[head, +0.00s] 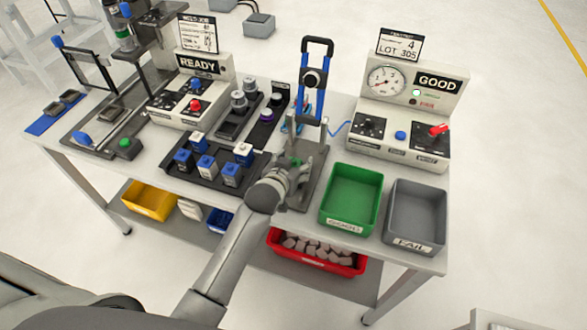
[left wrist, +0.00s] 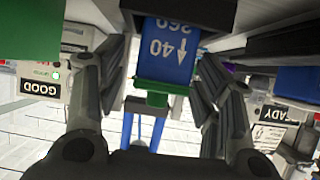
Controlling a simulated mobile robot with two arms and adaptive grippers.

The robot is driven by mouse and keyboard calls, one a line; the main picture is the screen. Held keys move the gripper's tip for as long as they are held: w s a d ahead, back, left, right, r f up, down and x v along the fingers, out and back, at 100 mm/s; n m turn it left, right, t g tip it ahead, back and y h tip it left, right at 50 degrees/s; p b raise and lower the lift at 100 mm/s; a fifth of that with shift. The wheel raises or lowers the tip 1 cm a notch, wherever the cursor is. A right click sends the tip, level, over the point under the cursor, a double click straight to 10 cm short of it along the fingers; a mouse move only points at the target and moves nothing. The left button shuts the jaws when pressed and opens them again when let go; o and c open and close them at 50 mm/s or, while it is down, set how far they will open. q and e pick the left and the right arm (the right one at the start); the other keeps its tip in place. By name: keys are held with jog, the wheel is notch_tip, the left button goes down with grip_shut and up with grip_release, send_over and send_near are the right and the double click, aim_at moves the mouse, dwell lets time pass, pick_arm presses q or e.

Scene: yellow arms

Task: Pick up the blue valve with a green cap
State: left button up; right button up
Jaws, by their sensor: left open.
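The blue valve with a green cap (left wrist: 168,48) shows large in the left wrist view, upside down, with "40" and an arrow on its side. Its green cap (left wrist: 155,88) faces my left gripper (left wrist: 162,68). The gripper is open, with a finger on each side of the valve; I cannot tell whether they touch it. In the head view my left gripper (head: 288,180) is at the grey test fixture (head: 312,178) below the blue-handled frame (head: 318,78). There the gripper mostly hides the valve, and only a bit of green (head: 295,160) shows. My right gripper is not in view.
A black tray (head: 215,184) with several blue valves lies left of the gripper. A green bin (head: 351,198) and a grey FAIL bin (head: 416,214) stand to the right. Behind them is the GOOD gauge box (head: 400,115). The READY box (head: 190,95) stands at the back left.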

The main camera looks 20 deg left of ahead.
pick_arm(q)
jog(key=shift+c, duration=0.4)
jog(key=c, duration=1.1)
jog(key=shift+o, duration=0.2)
